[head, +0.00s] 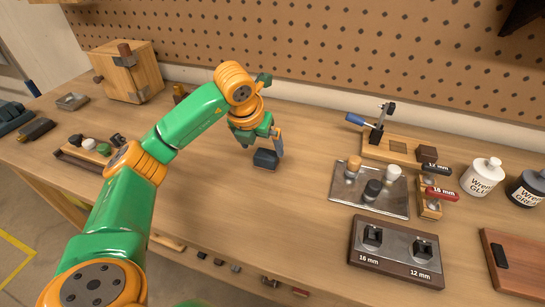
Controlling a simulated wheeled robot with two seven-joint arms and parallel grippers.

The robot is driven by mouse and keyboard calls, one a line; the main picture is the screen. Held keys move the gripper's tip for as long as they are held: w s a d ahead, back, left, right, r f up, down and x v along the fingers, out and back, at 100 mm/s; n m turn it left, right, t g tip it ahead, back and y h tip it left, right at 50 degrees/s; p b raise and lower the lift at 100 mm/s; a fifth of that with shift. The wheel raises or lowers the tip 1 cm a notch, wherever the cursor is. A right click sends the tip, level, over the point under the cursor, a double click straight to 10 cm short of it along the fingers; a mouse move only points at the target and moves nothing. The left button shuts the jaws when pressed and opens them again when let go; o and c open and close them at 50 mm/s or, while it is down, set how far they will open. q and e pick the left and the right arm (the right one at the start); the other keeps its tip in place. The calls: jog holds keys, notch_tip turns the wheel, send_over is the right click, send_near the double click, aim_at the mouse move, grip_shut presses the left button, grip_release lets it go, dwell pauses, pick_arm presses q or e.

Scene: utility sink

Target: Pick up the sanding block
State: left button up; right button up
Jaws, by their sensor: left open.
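A small dark grey block (265,160), which looks like the sanding block, sits on the wooden workbench (215,205) near the middle of the view. My left gripper (261,146) points down at it from behind and above. Its fingers are open, one to the upper left of the block and one at its right side. I cannot tell whether either finger touches the block. The gripper partly hides the block's top. My right gripper is not in view.
To the right stand a metal tray (340,197) with several small pegs, a socket holder (396,268), a wooden fixture (398,148) and a white glue bottle (483,178). A wooden box (140,75) is at the back left. The bench front is mostly clear.

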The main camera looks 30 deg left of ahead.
aim_at(266, 153)
pick_arm(q)
jog(key=shift+s+a+f, duration=0.1)
jog(key=shift+s+a, duration=0.05)
jog(key=shift+a, duration=0.25)
jog(key=x, duration=0.2)
jog(key=p+x, duration=0.1)
jog(key=x, duration=0.1)
jog(key=p+x, duration=0.1)
jog(key=x, duration=0.1)
jog(key=shift+w+d+r, duration=0.2)
jog(key=shift+w+d, duration=0.1)
jog(key=shift+w, duration=0.1)
jog(key=shift+w+f, duration=0.15)
jog(key=shift+f, duration=0.15)
jog(key=c, duration=1.5)
jog(key=shift+r, duration=0.1)
